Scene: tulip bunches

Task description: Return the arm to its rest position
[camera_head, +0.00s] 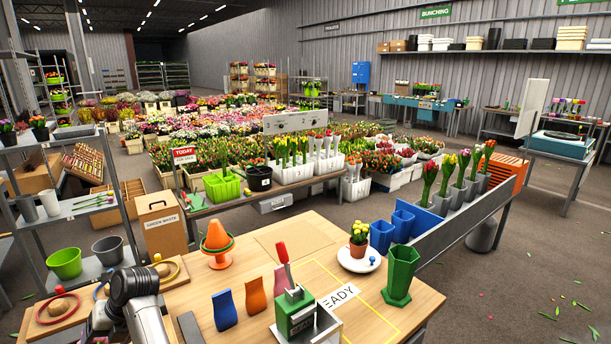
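Part of my arm, a dark joint with pale links, shows at the lower left over the edge of the wooden bench (235,290). Neither gripper's fingers can be seen, so what they hold is hidden. Several tulip bunches stand in grey holders along the rack on the right, among them a red one (430,172) and a yellow one (463,165). A yellow-outlined area marked READY (340,296) lies on the bench.
On the bench are an orange cone (217,237), a blue sleeve (224,310), an orange sleeve (255,297), a green box with a red handle (295,312), a potted plant (359,236) on a white saucer, and a green hexagonal vase (401,275). Blue bins (381,237) stand behind.

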